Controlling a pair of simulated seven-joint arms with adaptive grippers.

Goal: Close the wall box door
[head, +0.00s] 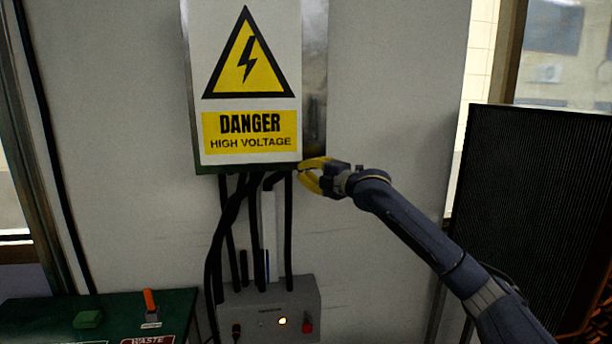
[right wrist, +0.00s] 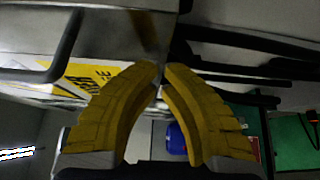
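The wall box (head: 315,70) hangs on the grey wall, upper middle of the head view. Its door (head: 199,90) carries a danger sign and looks flat or nearly flat against the box; a small gap cannot be told. My right gripper (head: 302,170), with yellow fingers, is at the door's lower right corner. In the right wrist view the fingertips (right wrist: 161,68) are almost together, next to the metal edge of the box (right wrist: 110,30). Nothing clearly shows between them; contact cannot be told. Part of the sign (right wrist: 95,80) shows behind the left finger. My left gripper is out of view.
Black cables (head: 254,230) run down from the box to a grey control unit (head: 270,305) with a lit lamp. A green panel (head: 50,315) with an orange lever is at lower left. A dark ribbed panel (head: 530,200) stands at right. The wall right of the box is bare.

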